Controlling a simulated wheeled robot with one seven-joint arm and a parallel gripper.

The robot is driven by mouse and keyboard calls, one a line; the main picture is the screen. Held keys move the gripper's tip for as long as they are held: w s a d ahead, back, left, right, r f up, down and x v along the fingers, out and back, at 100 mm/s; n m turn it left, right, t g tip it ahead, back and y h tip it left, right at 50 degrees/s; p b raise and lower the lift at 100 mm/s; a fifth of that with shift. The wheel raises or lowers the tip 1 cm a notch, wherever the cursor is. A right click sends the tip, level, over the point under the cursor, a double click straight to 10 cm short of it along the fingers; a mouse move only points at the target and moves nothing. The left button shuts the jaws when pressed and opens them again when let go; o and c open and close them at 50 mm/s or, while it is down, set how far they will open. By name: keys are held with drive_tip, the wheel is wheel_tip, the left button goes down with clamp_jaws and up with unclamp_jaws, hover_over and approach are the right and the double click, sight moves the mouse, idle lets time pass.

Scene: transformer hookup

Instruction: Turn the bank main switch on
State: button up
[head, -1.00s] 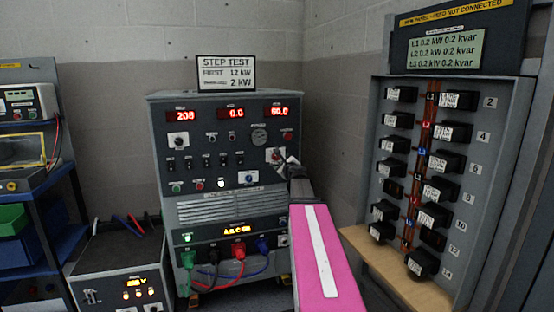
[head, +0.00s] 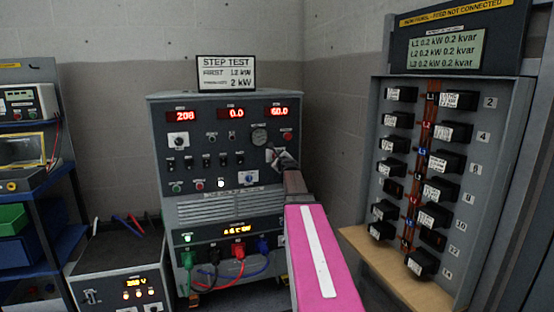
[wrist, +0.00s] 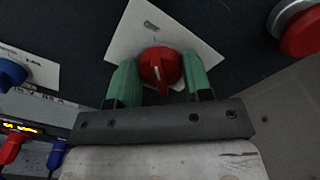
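The grey load bank cabinet (head: 225,150) stands in the middle of the head view, with lit red readouts along its top. In the wrist view a red rotary knob (wrist: 160,68) with a white pointer line sits on a white plate (wrist: 128,38); the plate's lettering is too blurred to read. The pointer stands close to upright in that picture. My gripper (wrist: 160,80) has its green fingers on either side of the knob, with visible gaps to it. In the head view my gripper (head: 283,162) is at the panel's right side and largely covers the knob.
A red button (wrist: 300,30) lies right of the knob and a blue knob (wrist: 10,74) left. Green, red and blue cables (head: 238,265) plug in low on the cabinet. A breaker panel (head: 375,120) stands at right, a blue shelf (head: 40,215) at left.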

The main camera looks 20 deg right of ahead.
drive_tip(key=shift+m, duration=0.3)
drive_tip(key=m, duration=0.3)
drive_tip(key=shift+m, duration=0.4)
drive_tip(key=m, duration=0.4)
drive_tip(key=shift+d+m, duration=0.1)
drive_tip(key=shift+m, duration=0.2)
drive_tip(key=m, duration=0.4)
drive_tip(key=shift+m, duration=0.3)
drive_tip(key=m, duration=0.4)
drive_tip(key=shift+d, duration=0.1)
drive_tip(key=shift+m, duration=0.3)
drive_tip(key=o, duration=0.9)
